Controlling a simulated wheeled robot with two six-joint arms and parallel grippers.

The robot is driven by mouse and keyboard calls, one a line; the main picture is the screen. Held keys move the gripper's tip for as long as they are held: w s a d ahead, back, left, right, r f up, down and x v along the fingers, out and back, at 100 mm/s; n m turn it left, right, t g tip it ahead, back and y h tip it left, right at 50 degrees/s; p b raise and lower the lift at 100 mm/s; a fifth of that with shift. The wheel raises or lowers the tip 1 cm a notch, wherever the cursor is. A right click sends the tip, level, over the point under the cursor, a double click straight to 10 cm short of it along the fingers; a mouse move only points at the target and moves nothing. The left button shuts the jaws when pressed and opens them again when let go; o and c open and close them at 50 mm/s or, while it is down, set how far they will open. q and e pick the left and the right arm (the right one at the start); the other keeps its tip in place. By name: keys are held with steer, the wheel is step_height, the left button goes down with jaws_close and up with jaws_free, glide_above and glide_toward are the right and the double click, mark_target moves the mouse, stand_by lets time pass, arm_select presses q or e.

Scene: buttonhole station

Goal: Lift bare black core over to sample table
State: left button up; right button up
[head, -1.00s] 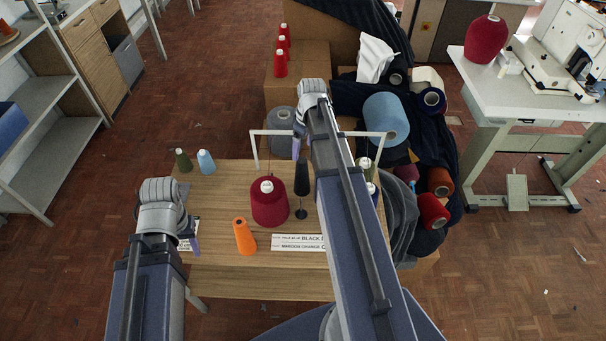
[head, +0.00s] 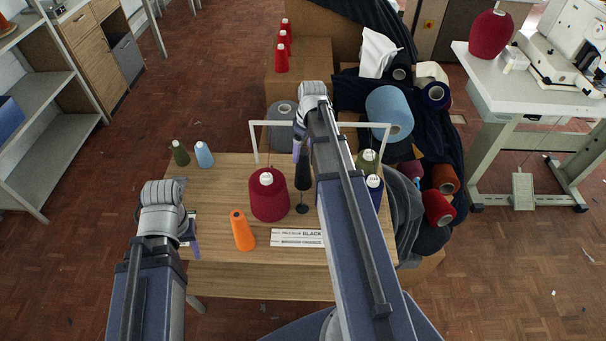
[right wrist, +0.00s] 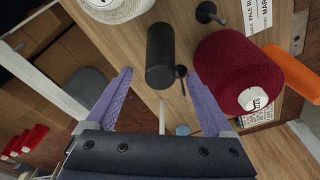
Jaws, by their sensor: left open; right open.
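The bare black core (head: 303,172) stands upright on the wooden table, right of the maroon cone (head: 268,194). In the right wrist view the black core (right wrist: 160,55) lies just ahead of the open purple fingers, in line with the gap between them. My right gripper (head: 299,147) is open and empty, by the core's upper end; my forearm hides part of this area. The right gripper (right wrist: 160,100) shows no contact with the core. My left gripper (head: 190,238) hangs over the table's left front part, open, its fingers partly hidden.
An orange cone (head: 242,230) and a lettered card (head: 297,237) lie near the front. Green (head: 180,153) and light blue (head: 204,154) cones stand at the back left. A white frame (head: 257,142) rises at the back. A sewing machine table (head: 490,92) stands far right.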

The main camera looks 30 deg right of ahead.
mark_target(303, 168)
step_height(303, 168, down, 2)
steer(key=shift+w+f+b, duration=0.15)
steer(key=shift+f+b, duration=0.05)
steer(key=shift+b, duration=0.45)
steer(key=shift+r, duration=0.1)
jaws_close()
